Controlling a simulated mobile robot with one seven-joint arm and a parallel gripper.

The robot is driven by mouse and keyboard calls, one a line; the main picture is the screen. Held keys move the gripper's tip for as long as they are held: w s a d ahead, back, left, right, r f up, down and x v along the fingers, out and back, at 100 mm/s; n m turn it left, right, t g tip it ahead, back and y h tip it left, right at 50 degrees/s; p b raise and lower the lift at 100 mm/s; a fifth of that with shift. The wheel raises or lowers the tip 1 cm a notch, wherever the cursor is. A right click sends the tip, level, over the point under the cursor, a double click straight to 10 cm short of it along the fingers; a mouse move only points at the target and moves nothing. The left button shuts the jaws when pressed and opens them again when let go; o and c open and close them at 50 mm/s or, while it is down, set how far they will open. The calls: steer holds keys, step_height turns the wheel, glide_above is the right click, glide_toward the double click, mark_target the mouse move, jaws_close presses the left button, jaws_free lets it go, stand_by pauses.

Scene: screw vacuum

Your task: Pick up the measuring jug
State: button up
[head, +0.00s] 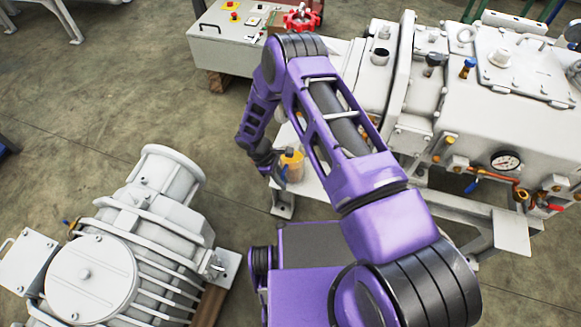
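The measuring jug (293,165) looks like a small clear vessel with amber contents. It stands on the white ledge (310,187) at the near left end of the large pump, in the head view. My purple arm reaches up and then bends down to the left of it. My gripper (278,168) is at the jug's left side, very close to it and partly overlapping it in the picture. The fingers are small and dark here, so I cannot tell whether they touch the jug or how far apart they are.
The large pale pump (480,110) with a pressure gauge (506,161) and copper pipes fills the right. Another pale pump (130,240) stands at lower left. Bare floor (90,110) lies at left.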

jaws_close()
stand_by(1.2)
